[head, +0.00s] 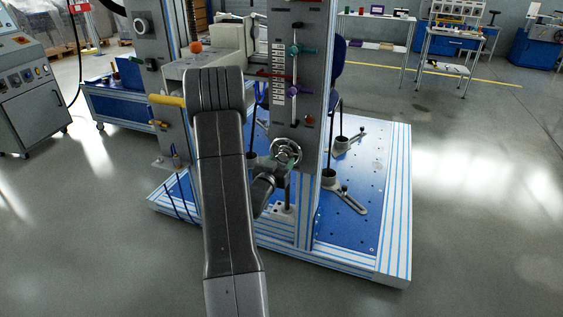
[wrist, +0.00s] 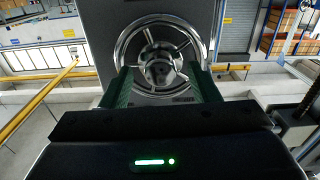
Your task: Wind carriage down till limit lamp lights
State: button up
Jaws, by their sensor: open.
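A chrome handwheel (head: 285,152) sits low on the front of the grey test-rig column (head: 314,150). In the wrist view the spoked handwheel (wrist: 159,68) faces me, with its dark hub near the centre. My gripper (wrist: 162,78) is open, with its green fingers at the left and right of the hub, overlapping the lower rim in the picture. I cannot tell whether they touch it. In the head view my arm hides part of the rig and the gripper is hard to make out. A small red round part (head: 309,119) is on the column; I cannot tell if it is a lit lamp.
A white scale strip (head: 278,73) stands beside a rod with a green clamp knob (head: 297,50) and a purple one (head: 293,91). The blue base plate (head: 355,215) carries slotted clamp feet. A yellow handle (head: 167,100) is left of my arm. The floor at right is clear.

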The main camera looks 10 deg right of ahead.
jog(key=shift+w+d, duration=0.4)
jog(key=shift+w, duration=0.2)
jog(key=c, duration=1)
jog(key=shift+o, duration=0.2)
jog(key=shift+n, duration=0.4)
jog(key=n, duration=0.3)
jog(key=shift+d+n, duration=0.1)
jog(key=shift+n, duration=0.3)
jog(key=n+p, duration=0.1)
jog(key=n, duration=0.2)
jog(key=shift+s+r+n, duration=0.1)
jog(key=shift+n, duration=0.2)
jog(key=n+p, duration=0.1)
jog(key=n, duration=0.3)
jog(key=shift+r, duration=0.1)
jog(key=shift+n+p, duration=0.85)
jog(key=shift+n, duration=1.45)
